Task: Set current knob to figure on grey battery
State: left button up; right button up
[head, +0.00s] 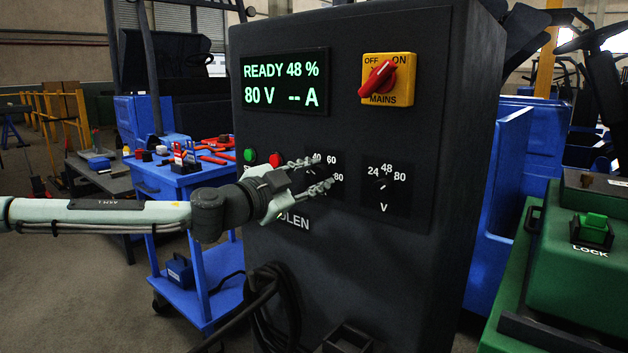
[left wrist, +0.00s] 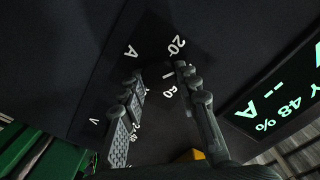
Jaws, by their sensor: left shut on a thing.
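A dark charger cabinet (head: 410,250) stands in front of me. My left gripper (head: 324,172) is at its current dial, with its fingers closed around the small dark current knob (left wrist: 168,76). The fingers hide most of the knob; a short white mark shows between them in the left wrist view. Around the dial, 40, 60 and 80 show in the head view, and 20 and an A in the left wrist view. The knob's exact setting is unclear. I cannot make out a grey battery or a figure on one. My right gripper is not in view.
The display (head: 286,82) reads READY 48 %, 80 V, -- A. The voltage dial (head: 383,184) is right of the gripper. A red mains switch (head: 378,78) sits above, green (head: 250,155) and red (head: 275,160) buttons left. A blue trolley (head: 185,185) stands left, a green unit (head: 560,285) right.

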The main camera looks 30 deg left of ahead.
pick_arm(q)
jog(key=m, duration=0.2)
jog(key=shift+f+m, duration=0.1)
jog(key=shift+m, duration=0.3)
jog(key=m, duration=0.4)
jog(key=shift+m, duration=0.3)
jog(key=m, duration=0.2)
jog(key=shift+m, duration=0.3)
jog(key=m+p, duration=0.1)
jog(key=m, duration=0.2)
jog(key=shift+m, duration=0.4)
jog(key=m, duration=0.2)
jog(key=shift+m+p, duration=0.3)
jog(key=shift+p, duration=0.1)
jog(key=m+p, duration=0.1)
jog(key=m, duration=0.3)
jog(key=m+p, duration=0.2)
jog(key=m, duration=0.2)
jog(key=shift+f+m+p, duration=0.15)
jog(key=shift+m+p, duration=0.35)
jog(key=shift+m, duration=0.9)
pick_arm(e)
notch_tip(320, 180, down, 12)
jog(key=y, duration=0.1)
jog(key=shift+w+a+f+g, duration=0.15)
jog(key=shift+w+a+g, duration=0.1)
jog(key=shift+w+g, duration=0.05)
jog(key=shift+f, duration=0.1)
